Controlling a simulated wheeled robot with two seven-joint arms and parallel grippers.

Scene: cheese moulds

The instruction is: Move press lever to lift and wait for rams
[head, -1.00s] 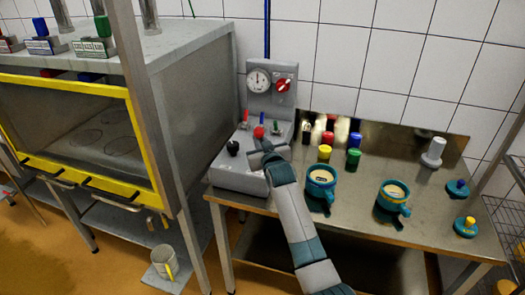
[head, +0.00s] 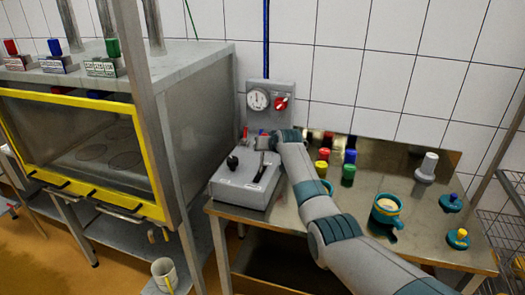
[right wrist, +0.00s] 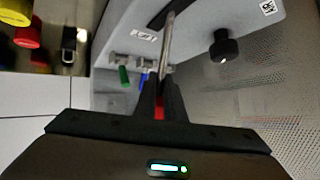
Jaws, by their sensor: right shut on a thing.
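The grey control box (head: 240,185) stands on the steel table and carries a gauge (head: 258,99) and a red rotary knob (head: 281,103) on its upright panel. My right gripper (right wrist: 160,105) is shut on the red-tipped press lever (right wrist: 168,50), whose metal rod rises from a dark slot (head: 264,167). The press (head: 200,110) is at the left, with a yellow-framed front (head: 160,160) and upright metal rods (head: 148,20) on top. My left gripper is out of view.
A black knob (head: 232,162) and small red (head: 245,133) and blue switches sit near the lever. A mug (head: 163,273) is low at left.

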